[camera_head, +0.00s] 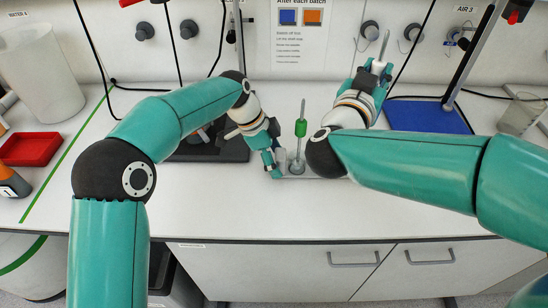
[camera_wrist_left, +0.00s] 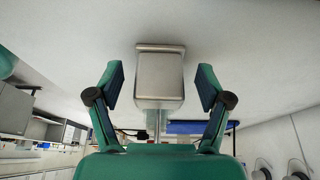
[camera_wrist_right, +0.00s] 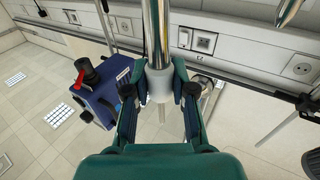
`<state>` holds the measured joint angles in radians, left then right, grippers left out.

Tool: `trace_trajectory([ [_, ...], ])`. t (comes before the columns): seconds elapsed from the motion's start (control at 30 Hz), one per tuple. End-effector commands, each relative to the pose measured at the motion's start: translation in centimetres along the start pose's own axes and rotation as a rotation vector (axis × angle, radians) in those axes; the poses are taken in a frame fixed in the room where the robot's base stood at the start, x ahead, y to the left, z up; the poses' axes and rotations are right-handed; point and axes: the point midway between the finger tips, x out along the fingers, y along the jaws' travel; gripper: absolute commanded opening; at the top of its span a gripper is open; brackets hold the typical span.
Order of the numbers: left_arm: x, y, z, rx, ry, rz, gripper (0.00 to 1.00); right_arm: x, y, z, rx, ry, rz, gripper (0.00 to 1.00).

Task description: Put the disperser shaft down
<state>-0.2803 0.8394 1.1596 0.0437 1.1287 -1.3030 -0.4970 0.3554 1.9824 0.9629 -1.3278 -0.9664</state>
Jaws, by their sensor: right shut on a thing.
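My right gripper (camera_head: 374,68) is raised at the back of the bench and shut on a disperser shaft (camera_head: 385,45). In the right wrist view the shaft is a shiny metal rod (camera_wrist_right: 154,35) with a white collar (camera_wrist_right: 160,84) between the fingers. My left gripper (camera_head: 270,163) is low over the bench, beside a small metal block or vessel (camera_head: 281,158). In the left wrist view this metal thing (camera_wrist_left: 160,75) lies between the open fingers, with a gap on each side. A rod with a green collar (camera_head: 300,128) stands upright just to its right.
A black stand base (camera_head: 205,150) is left of my left gripper. A blue mat (camera_head: 427,116) lies back right. The front centre-left bench is clear.

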Motion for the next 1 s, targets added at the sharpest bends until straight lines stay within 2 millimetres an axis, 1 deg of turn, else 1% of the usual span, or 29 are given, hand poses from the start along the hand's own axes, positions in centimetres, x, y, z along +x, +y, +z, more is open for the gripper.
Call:
trace_trajectory([
  [0.03, 0.0, 0.0, 0.0, 0.0, 0.0, 0.0, 0.68, 0.0, 0.0, 0.0, 0.0, 0.001, 0.0, 0.0],
  [0.07, 0.0, 0.0, 0.0, 0.0, 0.0, 0.0, 0.62, 0.0, 0.0, 0.0, 0.0, 0.001, 0.0, 0.0],
  [0.1, 0.0, 0.0, 0.0, 0.0, 0.0, 0.0, 0.56, 0.0, 0.0, 0.0, 0.0, 0.001, 0.0, 0.0],
  [0.17, 0.0, 0.0, 0.0, 0.0, 0.0, 0.0, 0.46, 0.0, 0.0, 0.0, 0.0, 0.001, 0.0, 0.0],
  [0.2, 0.0, 0.0, 0.0, 0.0, 0.0, 0.0, 0.39, 0.0, 0.0, 0.0, 0.0, 0.001, 0.0, 0.0],
  [0.43, -0.1, 0.0, 0.0, 0.0, 0.0, -0.001, 0.01, 0.0, 0.0, 0.0, 0.0, 0.001, 0.0, 0.0],
  [0.57, -0.1, 0.0, 0.0, 0.0, 0.0, -0.001, 0.0, 0.0, 0.0, 0.1, -0.001, 0.001, -0.004, 0.0],
  [0.63, -0.1, 0.0, 0.0, 0.0, 0.0, -0.001, 0.0, 0.0, 0.1, 0.9, -0.003, 0.003, -0.022, 0.0],
  [0.83, -0.1, 0.0, 0.0, 0.0, 0.0, -0.001, 0.0, -0.3, 0.1, 4.0, 0.005, 0.001, -0.111, 0.0],
  [1.0, -0.1, 0.0, 0.0, 0.0, 0.0, -0.001, 0.0, -0.6, 0.0, 6.6, 0.005, -0.004, -0.132, 0.0],
])
